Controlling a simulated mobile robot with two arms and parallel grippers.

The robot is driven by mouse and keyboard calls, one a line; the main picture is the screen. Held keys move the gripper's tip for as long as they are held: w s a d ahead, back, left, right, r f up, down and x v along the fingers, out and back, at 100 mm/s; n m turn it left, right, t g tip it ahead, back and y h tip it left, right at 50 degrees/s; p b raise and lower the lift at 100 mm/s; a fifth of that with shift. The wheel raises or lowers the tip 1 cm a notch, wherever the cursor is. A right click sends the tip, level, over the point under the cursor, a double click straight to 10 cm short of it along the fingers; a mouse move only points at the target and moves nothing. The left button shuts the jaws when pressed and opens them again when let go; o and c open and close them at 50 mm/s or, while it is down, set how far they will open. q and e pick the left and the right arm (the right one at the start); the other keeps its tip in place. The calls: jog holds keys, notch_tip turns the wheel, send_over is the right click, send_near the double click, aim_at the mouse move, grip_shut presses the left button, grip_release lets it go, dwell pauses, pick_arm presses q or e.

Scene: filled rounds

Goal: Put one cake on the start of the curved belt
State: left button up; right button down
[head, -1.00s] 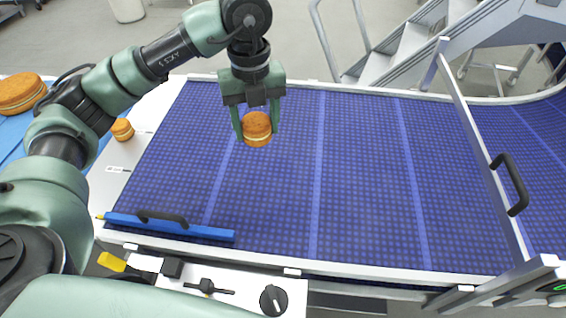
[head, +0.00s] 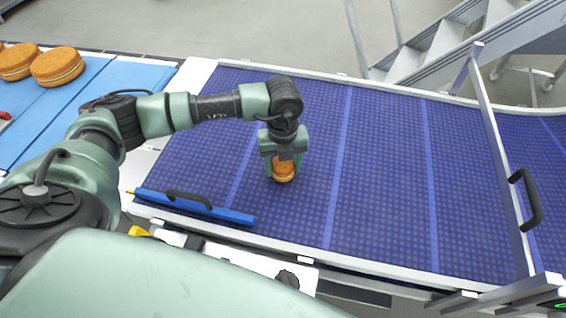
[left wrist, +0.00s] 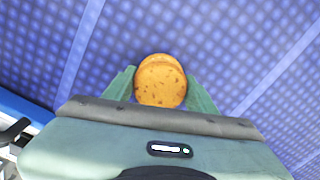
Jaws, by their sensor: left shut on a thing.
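A small round sandwich cake (head: 283,169), orange-brown with a pale filling line, is held between the fingers of my left gripper (head: 283,172). In the left wrist view the cake (left wrist: 160,82) sits between the two green fingers (left wrist: 161,92). The gripper is low over the near-left part of the blue curved belt (head: 385,160). I cannot tell whether the cake touches the belt. The belt surface is bare around it. My right gripper is not in view.
Two larger cakes (head: 57,66) lie on a lighter blue belt (head: 95,82) at the left. A blue bar with a black handle (head: 195,207) lies along the belt's near-left edge. A rail with a handle (head: 497,150) crosses at the right. Metal stairs (head: 450,45) stand behind.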

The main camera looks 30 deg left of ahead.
pick_arm(q)
jog(key=shift+f, duration=0.2)
jog(key=o, duration=0.8)
jog(key=shift+r, duration=0.1)
jog(key=shift+o, duration=0.4)
